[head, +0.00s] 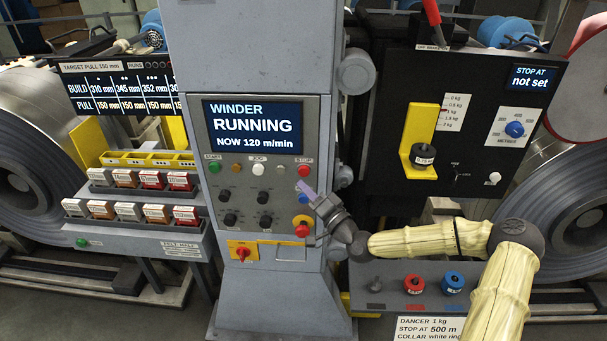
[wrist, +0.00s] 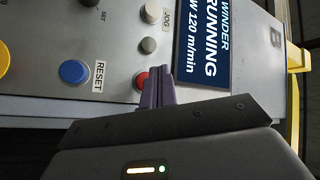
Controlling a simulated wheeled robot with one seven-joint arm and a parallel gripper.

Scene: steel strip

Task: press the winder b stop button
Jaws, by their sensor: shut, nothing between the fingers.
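The winder's grey control panel (head: 253,225) stands in the middle of the head view. Its red stop button (head: 304,171) is at the right end of the upper button row, under the STOP label. My gripper (head: 303,186) is shut and empty, its purple fingertips just below that button. In the wrist view, the red button (wrist: 141,80) is partly hidden beside my fingertips (wrist: 159,72). I cannot tell whether they touch. The screen (head: 252,128) reads WINDER RUNNING, NOW 120 m/min.
The blue reset button (wrist: 73,72) sits close to the stop button. A red mushroom button (head: 302,230) on yellow is below my gripper. A black panel (head: 380,150) with a yellow bracket stands right. A rack of small boxes (head: 140,190) stands left.

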